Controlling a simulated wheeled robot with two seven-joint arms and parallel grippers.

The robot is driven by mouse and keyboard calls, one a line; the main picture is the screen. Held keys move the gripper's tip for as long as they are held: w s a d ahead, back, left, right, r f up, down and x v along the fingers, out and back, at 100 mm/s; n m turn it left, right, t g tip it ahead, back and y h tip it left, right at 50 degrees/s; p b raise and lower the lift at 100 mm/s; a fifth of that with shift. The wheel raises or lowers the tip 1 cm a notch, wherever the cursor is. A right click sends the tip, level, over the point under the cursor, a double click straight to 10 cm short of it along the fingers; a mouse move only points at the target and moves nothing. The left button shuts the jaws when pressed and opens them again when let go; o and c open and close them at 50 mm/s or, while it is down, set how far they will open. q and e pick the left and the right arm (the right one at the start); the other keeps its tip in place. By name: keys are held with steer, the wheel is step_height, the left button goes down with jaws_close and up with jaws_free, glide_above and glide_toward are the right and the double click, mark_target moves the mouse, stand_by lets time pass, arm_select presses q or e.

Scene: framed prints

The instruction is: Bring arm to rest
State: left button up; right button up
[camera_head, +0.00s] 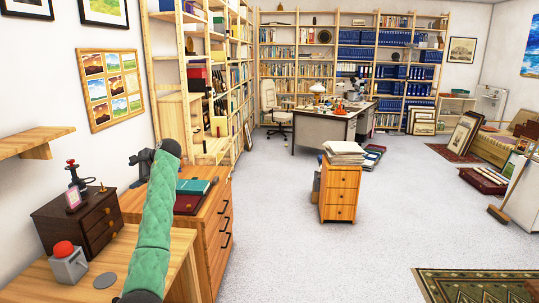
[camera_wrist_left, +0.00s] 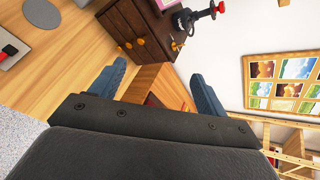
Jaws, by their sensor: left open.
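My left arm, in a green padded sleeve (camera_head: 154,225), reaches up from the bottom of the head view. My left gripper (camera_head: 135,171) is at its far end, near the wooden drawer unit by the left wall. In the left wrist view the left gripper (camera_wrist_left: 157,87) has its two blue-grey fingers spread apart with nothing between them. Behind the fingers are a dark wooden box and a wooden surface; I cannot tell the exact gap to them. My right gripper is not in view.
A dark small chest (camera_head: 85,218), a red-button box (camera_head: 68,262) and a grey disc (camera_head: 105,280) stand on the wooden table at left. The drawer unit (camera_head: 216,240) holds books (camera_head: 193,187).

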arm_select(q)
steer(key=d+r+n+t+h, duration=0.4)
steer(key=d+r+n+t, duration=0.35)
steer(key=d, duration=0.25)
steer(key=s+d+f+n+h, duration=0.1)
steer(key=s+d+f+h, duration=0.1)
steer(key=s+d+f, duration=0.5)
steer(key=s+d+f+n+h, duration=0.1)
steer(key=s+d+f+h, duration=0.2)
steer(key=d+f, duration=0.5)
steer(key=s+d+f+m+g+h, duration=0.1)
steer(key=s+d+f+h, duration=0.15)
steer(key=s+f, duration=1.05)
steer(key=s+d+f+g+h, duration=0.15)
steer(key=s+d+f, duration=0.25)
steer(key=s+f, duration=0.8)
steer(key=s+d+f+g, duration=0.1)
steer(key=s+f+g, duration=0.2)
steer(key=s+f, duration=0.9)
steer(key=s+d+f+g, duration=0.1)
steer(key=s+f+g, duration=0.2)
steer(key=s+f, duration=1)
steer(key=s, duration=0.8)
steer(key=shift+s+d+f+g+y, duration=0.2)
steer(key=shift+s+g+y, duration=0.1)
steer(key=shift+s+y, duration=0.1)
steer(key=shift+w, duration=0.1)
steer(key=shift+c, duration=0.3)
